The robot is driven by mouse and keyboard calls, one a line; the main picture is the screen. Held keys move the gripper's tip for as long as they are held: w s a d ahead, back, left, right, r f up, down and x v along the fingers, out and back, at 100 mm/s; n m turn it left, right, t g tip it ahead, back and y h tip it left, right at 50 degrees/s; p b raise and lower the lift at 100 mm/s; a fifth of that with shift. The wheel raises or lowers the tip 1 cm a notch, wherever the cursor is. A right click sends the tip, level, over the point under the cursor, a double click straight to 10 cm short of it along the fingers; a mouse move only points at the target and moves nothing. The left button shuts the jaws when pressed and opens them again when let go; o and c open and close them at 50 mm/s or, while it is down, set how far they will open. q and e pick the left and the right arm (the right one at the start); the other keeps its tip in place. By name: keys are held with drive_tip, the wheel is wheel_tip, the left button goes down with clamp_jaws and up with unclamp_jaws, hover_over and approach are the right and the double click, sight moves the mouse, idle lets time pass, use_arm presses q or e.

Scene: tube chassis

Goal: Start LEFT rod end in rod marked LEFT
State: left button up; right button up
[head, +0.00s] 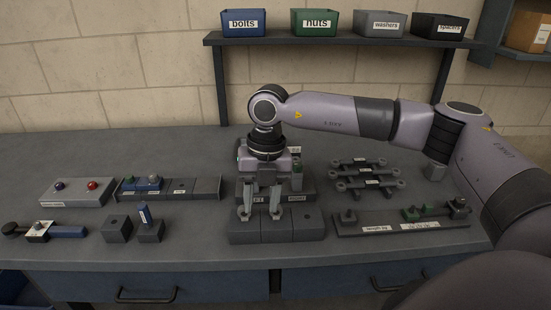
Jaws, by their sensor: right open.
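My right gripper (260,208) is open, fingers pointing down. It is over a dark block stand in the middle of the bench, and I see nothing between its fingertips. Behind the fingers is a dark holder (308,188) with small white labels; the right one seems to read RIGHT, the left one is partly hidden by the gripper. A green-topped upright part (297,180) stands at the holder's right side. A rod marked LEFT and its rod end cannot be made out for certain; the gripper covers that area. My left gripper is out of view.
Several dark labelled rods (366,184) lie at right, behind a long jig board (378,229). Labelled bins (243,31) stand on the shelf.

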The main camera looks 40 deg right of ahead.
drive_tip(key=shift+m+h, duration=0.5)
drive_tip(key=shift+h, duration=0.2)
drive_tip(key=d+r, duration=0.1)
drive_tip(key=d, duration=0.1)
drive_tip(key=d+r, duration=0.1)
drive_tip(key=d, duration=0.1)
drive_tip(key=shift+w+r, duration=0.4)
drive_tip(key=shift+d, duration=0.15)
drive_tip(key=shift+f+b, duration=2.25)
drive_tip(key=shift+f, duration=1.25)
clamp_jaws()
drive_tip(key=shift+r+p, duration=1.95)
drive_tip(key=shift+r, duration=0.85)
drive_tip(key=shift+f, duration=0.1)
